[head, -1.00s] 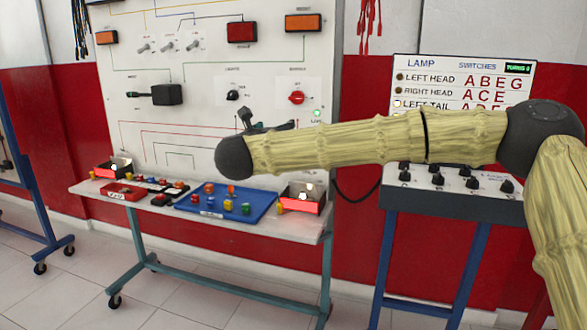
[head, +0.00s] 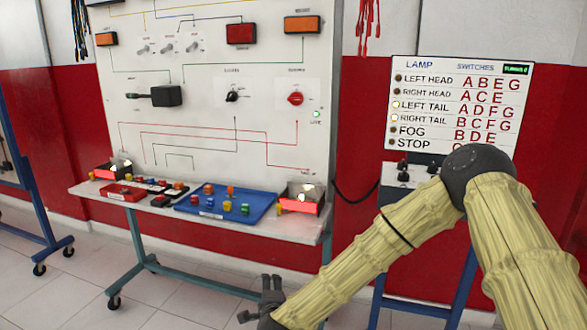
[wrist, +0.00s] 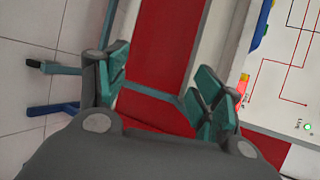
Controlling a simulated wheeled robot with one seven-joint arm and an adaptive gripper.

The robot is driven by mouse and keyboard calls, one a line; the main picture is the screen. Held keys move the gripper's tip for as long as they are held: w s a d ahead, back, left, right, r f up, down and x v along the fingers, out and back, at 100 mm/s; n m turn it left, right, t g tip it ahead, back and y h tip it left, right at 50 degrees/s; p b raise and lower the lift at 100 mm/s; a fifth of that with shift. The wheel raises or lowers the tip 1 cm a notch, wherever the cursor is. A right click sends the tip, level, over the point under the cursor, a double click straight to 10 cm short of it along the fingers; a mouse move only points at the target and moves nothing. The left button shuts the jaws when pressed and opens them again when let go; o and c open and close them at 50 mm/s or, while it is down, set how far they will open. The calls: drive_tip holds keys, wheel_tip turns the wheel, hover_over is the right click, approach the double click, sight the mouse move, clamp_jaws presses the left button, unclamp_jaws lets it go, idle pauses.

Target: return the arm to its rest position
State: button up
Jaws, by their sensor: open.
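My arm, in a pale yellow ribbed cover, comes in from the right of the head view and slopes down to the left. My gripper (head: 271,284) is at the bottom of that view, low in front of the trainer table's frame, and looks small there. In the wrist view my gripper (wrist: 160,88) shows two teal fingers spread wide apart. It is open and nothing is between the fingers. Behind the gap are the red wall band and a teal table leg.
The trainer table (head: 310,230) holds a blue tray (head: 262,190), a red tray (head: 120,195) and small bins. The wiring board (head: 215,130) stands behind it. A lamp switch panel (head: 450,100) is behind my arm on the right. Tiled floor (head: 180,305) is open at lower left.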

drive_tip(key=s+d+f+n+g, duration=0.55)
drive_tip(key=s+d+f, duration=0.35)
drive_tip(key=s+f, duration=0.5)
drive_tip(key=s+d+f+n+g, duration=0.4)
drive_tip(key=s+d+f+n, duration=0.4)
drive_tip(key=s+f, duration=0.65)
drive_tip(key=s+d+n+g+h, duration=0.1)
drive_tip(key=s+d+n+g, duration=0.1)
drive_tip(key=s+d, duration=0.55)
drive_tip(key=s+d+n+g+h, duration=0.15)
drive_tip(key=s+d, duration=0.35)
drive_tip(key=s, duration=0.5)
wheel_tip(320, 180, up, 21)
drive_tip(key=p, duration=2.1)
drive_tip(key=shift+w+r+n+p, duration=0.15)
drive_tip(key=shift+r+n+p, duration=0.05)
drive_tip(key=shift+n+p, duration=0.2)
